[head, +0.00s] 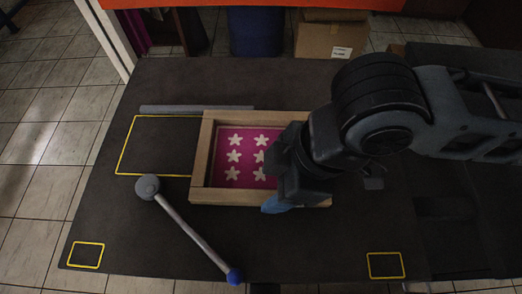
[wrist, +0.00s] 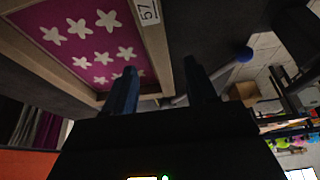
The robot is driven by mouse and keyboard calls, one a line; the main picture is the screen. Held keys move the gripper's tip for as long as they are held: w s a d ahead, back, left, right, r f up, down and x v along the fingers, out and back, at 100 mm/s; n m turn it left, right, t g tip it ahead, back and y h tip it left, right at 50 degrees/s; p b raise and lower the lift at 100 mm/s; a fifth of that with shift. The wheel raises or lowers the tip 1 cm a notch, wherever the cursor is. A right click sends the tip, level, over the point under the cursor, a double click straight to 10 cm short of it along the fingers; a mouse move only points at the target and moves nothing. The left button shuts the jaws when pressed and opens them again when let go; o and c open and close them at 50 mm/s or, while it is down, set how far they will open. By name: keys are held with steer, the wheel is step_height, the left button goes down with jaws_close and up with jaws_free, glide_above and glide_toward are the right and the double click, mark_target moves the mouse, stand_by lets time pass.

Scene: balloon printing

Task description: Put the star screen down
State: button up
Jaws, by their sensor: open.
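The star screen (head: 201,150) is a wooden frame around magenta mesh with rows of white stars. It lies flat over the dark table, right of the large yellow outline; whether it fully rests on the table is hard to tell. My gripper (head: 278,190) is at its near right part and hides some of the mesh and right side. In the wrist view, my gripper (wrist: 160,88) has its two fingers apart, with the screen's wooden rim (wrist: 165,50) seen between them. One finger overlaps the mesh side, the other is outside the rim.
The large yellow outline (head: 135,146) left of the screen is bare. A grey bar (head: 180,109) lies behind it. A rod with a grey disc and blue tip (head: 190,230) lies in front. Small yellow outlines (head: 86,255) (head: 385,265) mark the front corners.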

mark_target(260, 196)
steer(key=x, duration=0.4)
steer(key=shift+a+f, duration=0.1)
steer(key=shift+a, duration=0.05)
jaws_close()
stand_by(0.4)
